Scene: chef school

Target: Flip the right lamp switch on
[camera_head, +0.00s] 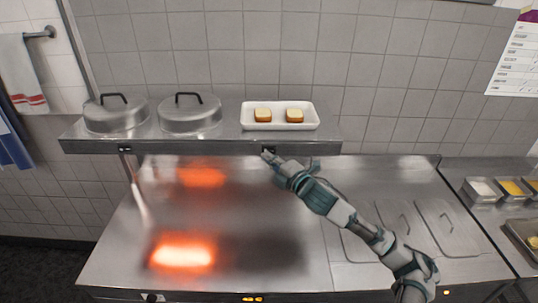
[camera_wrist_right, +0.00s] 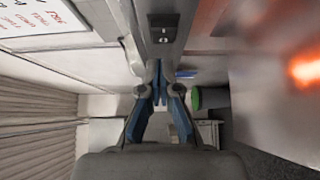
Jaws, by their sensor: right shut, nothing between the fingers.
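The right lamp switch (camera_head: 268,149) is a small dark switch on the front edge of the metal shelf (camera_head: 220,148). It shows larger in the right wrist view as a black plate with a small light rocker (camera_wrist_right: 164,29). My right gripper (camera_head: 267,157) is shut and empty, its tips just below the switch in the head view. In the wrist view the closed blue fingers (camera_wrist_right: 158,82) point toward the switch; I cannot tell whether they touch it. The left lamp switch (camera_head: 125,149) sits at the shelf's left end. My left gripper is not in view.
An orange glow (camera_head: 183,255) lights the left of the steel counter (camera_head: 290,270); the right part has no such glow. Two metal lids (camera_head: 189,114) and a white tray (camera_head: 278,126) with two bread pieces stand on the shelf. Food containers (camera_head: 481,189) are at right.

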